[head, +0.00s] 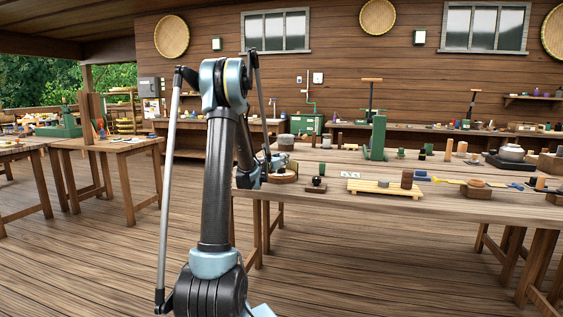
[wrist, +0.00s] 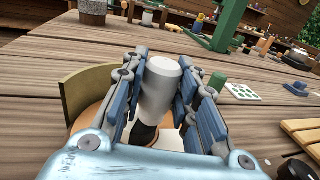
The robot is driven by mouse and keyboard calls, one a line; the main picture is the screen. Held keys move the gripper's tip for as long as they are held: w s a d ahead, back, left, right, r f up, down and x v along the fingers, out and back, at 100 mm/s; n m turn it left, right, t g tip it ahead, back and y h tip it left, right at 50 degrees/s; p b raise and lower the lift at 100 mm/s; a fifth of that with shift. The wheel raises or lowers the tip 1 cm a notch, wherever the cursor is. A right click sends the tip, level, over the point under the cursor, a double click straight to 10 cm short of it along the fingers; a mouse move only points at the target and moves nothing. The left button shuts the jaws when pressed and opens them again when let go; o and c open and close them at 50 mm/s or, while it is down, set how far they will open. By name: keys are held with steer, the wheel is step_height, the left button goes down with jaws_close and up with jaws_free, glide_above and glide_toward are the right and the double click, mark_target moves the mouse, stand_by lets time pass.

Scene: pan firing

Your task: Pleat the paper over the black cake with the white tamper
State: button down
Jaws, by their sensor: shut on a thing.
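My gripper (wrist: 162,68) is shut on the white tamper (wrist: 160,90), with a blue-padded finger on each side of it in the wrist view. The tamper is a plain white cylinder, nearly upright and slightly tilted in the picture. A black shape (wrist: 146,134) shows just below it, probably the black cake; whether they touch is hard to tell. A pale patch (wrist: 172,140) beside it may be the paper. An orange-brown round base with a curved olive wall (wrist: 88,92) lies behind the fingers. In the head view my gripper (head: 270,162) is small above the table's left end.
A grey speckled cylinder (wrist: 93,12) stands behind on the table (wrist: 40,60). A green stand (wrist: 228,25) and a white dotted card (wrist: 242,92) are to the right. A black ball (head: 316,181) and a slatted yellow board (head: 385,188) lie right of my gripper.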

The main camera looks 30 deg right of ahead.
steer(key=shift+f, duration=0.35)
stand_by(0.7)
steer(key=shift+r, duration=0.1)
steer(key=shift+r, duration=2.45)
steer(key=shift+s+a+f, duration=0.25)
steer(key=shift+a+f, duration=0.35)
steer(key=shift+f, duration=0.05)
steer(key=shift+s+a+f, duration=0.2)
steer(key=shift+a+f, duration=0.35)
steer(key=shift+f, duration=0.1)
steer(key=shift+s+a+f, duration=0.25)
steer(key=shift+a+f, duration=0.35)
steer(key=shift+f, duration=0.05)
steer(key=shift+w+d+f, duration=0.25)
steer(key=shift+w+d, duration=0.65)
steer(key=shift+d, duration=0.15)
